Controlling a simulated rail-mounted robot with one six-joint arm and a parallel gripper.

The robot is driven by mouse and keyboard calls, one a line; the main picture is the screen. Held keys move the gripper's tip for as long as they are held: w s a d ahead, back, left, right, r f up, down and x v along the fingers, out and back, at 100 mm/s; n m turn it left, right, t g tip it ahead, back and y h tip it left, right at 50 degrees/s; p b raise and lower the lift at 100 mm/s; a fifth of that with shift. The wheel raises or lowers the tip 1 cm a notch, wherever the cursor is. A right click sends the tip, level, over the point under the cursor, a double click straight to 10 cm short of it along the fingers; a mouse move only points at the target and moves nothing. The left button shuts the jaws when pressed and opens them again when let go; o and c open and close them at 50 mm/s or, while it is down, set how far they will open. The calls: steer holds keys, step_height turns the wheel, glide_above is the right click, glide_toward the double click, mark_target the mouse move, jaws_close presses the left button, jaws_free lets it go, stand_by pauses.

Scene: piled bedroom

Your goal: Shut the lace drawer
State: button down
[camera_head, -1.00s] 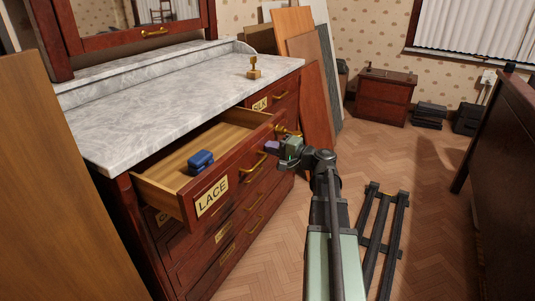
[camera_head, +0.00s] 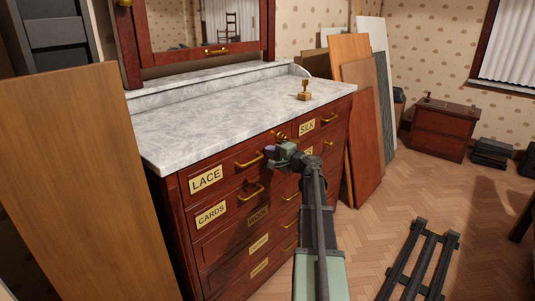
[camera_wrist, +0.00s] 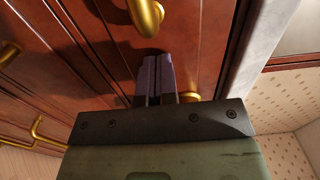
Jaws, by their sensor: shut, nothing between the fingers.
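The lace drawer (camera_head: 222,186), dark red wood with a cream LACE label (camera_head: 206,179) and a brass handle (camera_head: 249,161), is at the top left of the dresser. Its front looks flush with the dresser front, and its inside is hidden. My gripper (camera_head: 271,153) is at the right end of this drawer front, just right of the handle. In the wrist view its two dark fingers (camera_wrist: 157,75) are shut together and empty, pointing at the wood. They are touching or very close to it; I cannot tell which. A brass handle (camera_wrist: 146,14) shows just beyond the fingertips.
The silk drawer (camera_head: 320,125) is shut, to the right. A small brass piece (camera_head: 304,91) stands on the marble top (camera_head: 215,118). Boards (camera_head: 362,120) lean beside the dresser on the right, and a large wooden panel (camera_head: 75,170) stands at left.

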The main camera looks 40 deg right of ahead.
steer(key=s+d, duration=0.2)
steer(key=s, duration=1.1)
steer(key=shift+s, duration=0.4)
steer(key=s+a+f+n+g+y, duration=0.15)
steer(key=a+f+n+g, duration=0.4)
steer(key=a, duration=0.55)
steer(key=s+a+f+n+g, duration=0.2)
steer(key=a+f+n+g, duration=0.1)
steer(key=a+f+g, duration=0.55)
steer(key=s+a+f+n+g+h, duration=0.15)
steer(key=a+n, duration=0.25)
steer(key=a, duration=0.9)
steer(key=s+a+f+n+g+h, duration=0.1)
steer(key=a+f+n+g+h, duration=0.2)
steer(key=a, duration=1)
step_height(320, 180, up, 34)
steer(key=p, duration=3.2)
steer(key=shift+s+d+t, duration=0.15)
steer(key=shift+d+t, duration=0.05)
steer(key=shift+t, duration=0.15)
